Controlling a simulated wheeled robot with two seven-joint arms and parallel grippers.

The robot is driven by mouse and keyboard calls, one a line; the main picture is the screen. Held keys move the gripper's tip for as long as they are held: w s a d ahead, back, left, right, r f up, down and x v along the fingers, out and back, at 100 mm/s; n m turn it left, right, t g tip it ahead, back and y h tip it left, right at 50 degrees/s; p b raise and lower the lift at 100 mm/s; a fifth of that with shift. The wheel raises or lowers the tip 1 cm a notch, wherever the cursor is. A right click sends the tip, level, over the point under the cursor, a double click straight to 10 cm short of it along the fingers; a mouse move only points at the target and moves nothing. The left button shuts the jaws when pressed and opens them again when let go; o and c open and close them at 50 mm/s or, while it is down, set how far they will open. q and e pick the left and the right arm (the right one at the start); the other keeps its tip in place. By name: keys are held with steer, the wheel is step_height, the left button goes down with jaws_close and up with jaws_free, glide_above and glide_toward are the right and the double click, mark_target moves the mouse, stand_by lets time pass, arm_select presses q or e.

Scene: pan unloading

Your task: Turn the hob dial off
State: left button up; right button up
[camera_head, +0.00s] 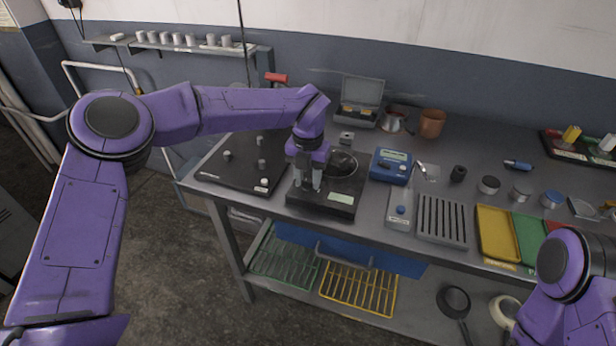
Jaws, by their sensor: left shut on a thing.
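The hob (343,203) is a squat black unit with a pale label on its front and a dark round plate on top. It stands near the bench's front edge, left of centre. My left gripper (312,187) reaches down over the hob's left front part, its fingers pointing downward. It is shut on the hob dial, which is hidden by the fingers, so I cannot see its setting. Of my right arm only a purple link shows at the lower right; its gripper is out of view.
A black board (232,170) with small grey pieces lies left of the hob. A blue meter (391,166) and a slotted grey block (442,220) stand to the right. An open grey case (360,100) and a copper cup (432,123) are behind.

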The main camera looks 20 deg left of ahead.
mark_target(308, 181)
arm_select(q)
steer(key=o, duration=1)
steer(key=shift+o, duration=0.2)
steer(key=shift+r, duration=0.1)
step_height(308, 181, up, 10)
steer(key=b, duration=0.1)
steer(key=shift+r+b, duration=0.15)
steer(key=shift+b, duration=0.2)
